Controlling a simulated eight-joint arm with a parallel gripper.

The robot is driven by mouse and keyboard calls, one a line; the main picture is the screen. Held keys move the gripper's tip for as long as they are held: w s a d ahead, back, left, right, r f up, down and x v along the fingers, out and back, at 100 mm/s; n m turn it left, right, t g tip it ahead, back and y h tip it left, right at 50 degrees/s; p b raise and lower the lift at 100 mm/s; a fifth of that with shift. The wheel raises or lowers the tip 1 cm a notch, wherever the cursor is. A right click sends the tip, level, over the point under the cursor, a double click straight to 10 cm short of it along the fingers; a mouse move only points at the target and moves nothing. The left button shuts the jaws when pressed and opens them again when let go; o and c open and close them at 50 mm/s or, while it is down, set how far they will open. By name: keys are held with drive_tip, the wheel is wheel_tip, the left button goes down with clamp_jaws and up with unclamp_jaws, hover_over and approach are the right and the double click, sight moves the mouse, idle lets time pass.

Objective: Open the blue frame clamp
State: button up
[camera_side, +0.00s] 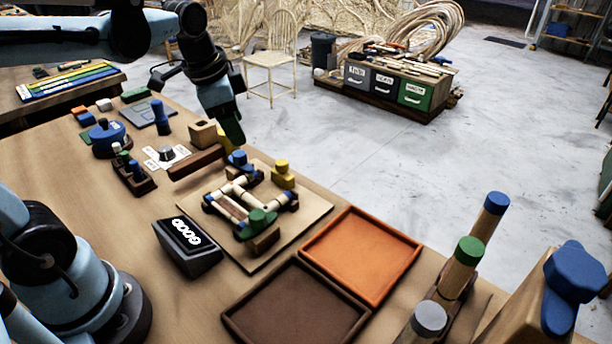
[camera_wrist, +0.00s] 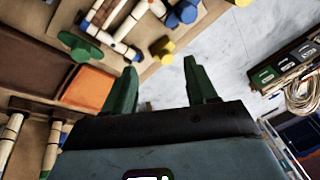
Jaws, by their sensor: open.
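The blue frame clamp (camera_side: 238,158) is a blue knob at the far corner of the rattan frame (camera_side: 228,207), on a wooden board. In the wrist view the blue clamp (camera_wrist: 185,13) is at the top edge, partly cut off, beyond my fingertips. A green clamp (camera_side: 259,219) and a yellow clamp (camera_side: 283,170) stand at other sides of the frame. My gripper (camera_side: 231,134) hangs just behind the blue clamp in the side view. In the wrist view its two green fingers (camera_wrist: 160,72) are apart with nothing between them.
A brown tray (camera_side: 296,311) and an orange tray (camera_side: 360,255) lie in front and right of the board. A wooden block (camera_side: 196,162) and a small box (camera_side: 203,134) are close to my gripper.

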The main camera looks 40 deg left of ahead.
sight(240, 153)
drive_tip(key=w+a+m+g, duration=0.4)
drive_tip(key=w+a+m, duration=0.1)
drive_tip(key=a+m, duration=0.2)
drive_tip(key=shift+h, duration=0.3)
drive_tip(key=f, duration=1.2)
drive_tip(key=shift+s+d, duration=0.1)
drive_tip(key=shift+d, duration=0.15)
drive_tip(key=shift+r, duration=0.1)
drive_tip(key=c, duration=1.1)
drive_tip(key=shift+o, duration=0.2)
